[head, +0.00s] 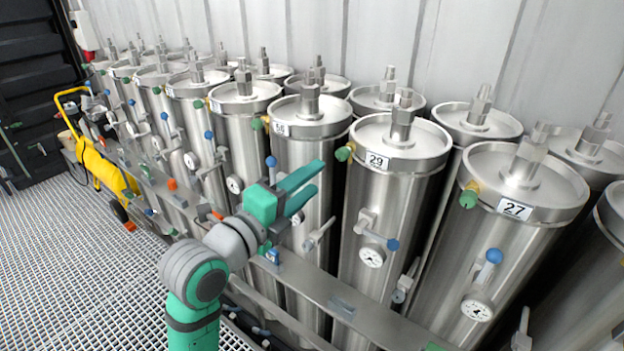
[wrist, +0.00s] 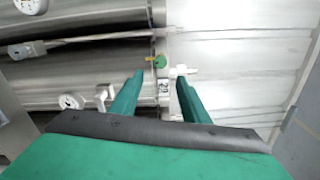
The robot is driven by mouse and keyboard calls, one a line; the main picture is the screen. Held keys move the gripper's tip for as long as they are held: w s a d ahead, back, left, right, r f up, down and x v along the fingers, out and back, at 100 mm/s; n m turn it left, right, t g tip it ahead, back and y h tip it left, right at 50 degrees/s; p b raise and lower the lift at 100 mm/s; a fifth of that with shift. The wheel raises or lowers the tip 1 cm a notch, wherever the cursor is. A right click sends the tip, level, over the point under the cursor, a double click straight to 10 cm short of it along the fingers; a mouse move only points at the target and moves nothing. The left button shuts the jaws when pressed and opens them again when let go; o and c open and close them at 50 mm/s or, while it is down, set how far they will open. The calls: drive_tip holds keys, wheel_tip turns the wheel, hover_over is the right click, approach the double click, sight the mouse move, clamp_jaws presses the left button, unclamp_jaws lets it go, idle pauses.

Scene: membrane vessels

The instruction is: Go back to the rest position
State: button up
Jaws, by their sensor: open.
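My gripper (head: 306,189) is green, with two parallel fingers spread apart and nothing between them. In the head view it is raised in front of the steel vessel labelled 66 (head: 300,165), with the vessel labelled 29 (head: 385,200) to its right. The wrist view shows the two fingers of my gripper (wrist: 160,100) apart, with steel vessel surfaces beyond them. A small green-capped fitting (wrist: 160,61) shows beyond the gap. I cannot tell the exact distance from the fingers to the vessels.
Rows of steel vessels line the white corrugated wall (head: 450,40). Gauges and blue-knobbed valves (head: 393,245) stick out from their fronts. A metal rail (head: 350,305) runs before them. A yellow cart (head: 100,165) stands at the left. The grating floor (head: 60,260) is clear at left.

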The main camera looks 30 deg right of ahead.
idle(0.4)
drive_tip(key=w+a+f+n+t+y, duration=0.2)
drive_tip(key=a+f+n+t, duration=0.2)
drive_tip(key=f+n, duration=0.35)
drive_tip(key=w+a+f+n+t+y, duration=0.1)
drive_tip(key=a+f+n+t+y, duration=0.15)
drive_tip(key=f+n+t, duration=0.5)
drive_tip(key=s+a+f+n+y, duration=0.3)
drive_tip(key=a+f+n, duration=0.1)
drive_tip(key=f+n, duration=0.2)
drive_tip(key=s+a+f+n+y, duration=0.3)
drive_tip(key=a+f+n, duration=0.1)
drive_tip(key=f+n, duration=0.25)
drive_tip(key=s+a+f+n+g+y, duration=0.2)
drive_tip(key=s+a+f+n+y, duration=0.4)
drive_tip(key=s+f, duration=0.55)
drive_tip(key=s+a, duration=0.3)
drive_tip(key=s, duration=0.6)
drive_tip(key=s+a, duration=0.3)
drive_tip(key=s, duration=0.6)
drive_tip(key=shift+g, duration=0.45)
